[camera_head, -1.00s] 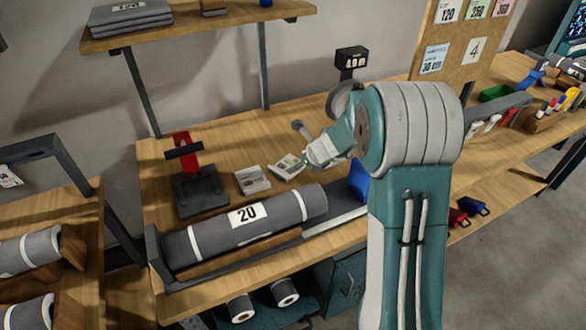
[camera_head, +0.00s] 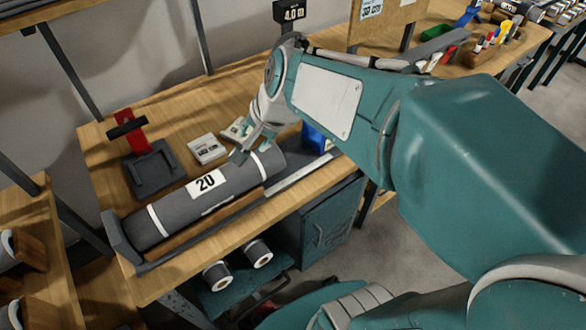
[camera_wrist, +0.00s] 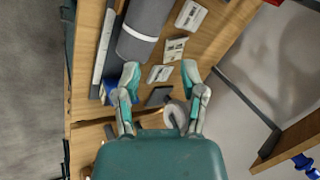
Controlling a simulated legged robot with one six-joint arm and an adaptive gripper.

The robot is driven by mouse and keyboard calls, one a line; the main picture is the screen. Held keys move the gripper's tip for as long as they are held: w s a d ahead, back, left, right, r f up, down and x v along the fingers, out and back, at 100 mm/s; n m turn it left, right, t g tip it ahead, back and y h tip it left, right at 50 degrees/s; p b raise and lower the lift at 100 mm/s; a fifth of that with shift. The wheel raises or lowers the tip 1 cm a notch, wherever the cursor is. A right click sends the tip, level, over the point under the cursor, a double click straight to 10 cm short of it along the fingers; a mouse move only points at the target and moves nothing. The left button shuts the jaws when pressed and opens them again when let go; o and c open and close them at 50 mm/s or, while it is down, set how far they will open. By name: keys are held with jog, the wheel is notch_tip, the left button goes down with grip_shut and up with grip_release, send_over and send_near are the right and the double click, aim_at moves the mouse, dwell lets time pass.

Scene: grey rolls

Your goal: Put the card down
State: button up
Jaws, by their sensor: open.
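A small pale card (camera_wrist: 160,73) with dark print lies on the wooden bench in the wrist view. It shows in the gap between my open fingertips (camera_wrist: 160,70), with no finger seen touching it. Two more pale printed cards or card stacks lie beyond it, a nearer one (camera_wrist: 175,48) and a farther one (camera_wrist: 190,15). In the head view, my gripper (camera_head: 248,150) is by the right end of the grey roll labelled 20 (camera_head: 165,212). One card stack (camera_head: 207,148) is clear there; another (camera_head: 235,130) is partly hidden behind my gripper.
A black press-like stand with a red upright (camera_head: 150,170) is at the bench's left. A blue block (camera_head: 313,137) is right of the roll, and a metal rule (camera_head: 300,175) runs along the front. A small display reading 4.0 (camera_head: 290,12) stands behind.

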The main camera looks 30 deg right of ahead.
jog(key=s+d+r+n+h, duration=0.1)
jog(key=s+d+n+h, duration=0.1)
jog(key=s+n, duration=0.7)
jog(key=s, duration=0.4)
jog(key=shift+d+r+n+h, duration=0.15)
jog(key=shift+d+n+h, duration=0.15)
jog(key=shift+h, duration=0.1)
jog(key=shift+a, duration=0.1)
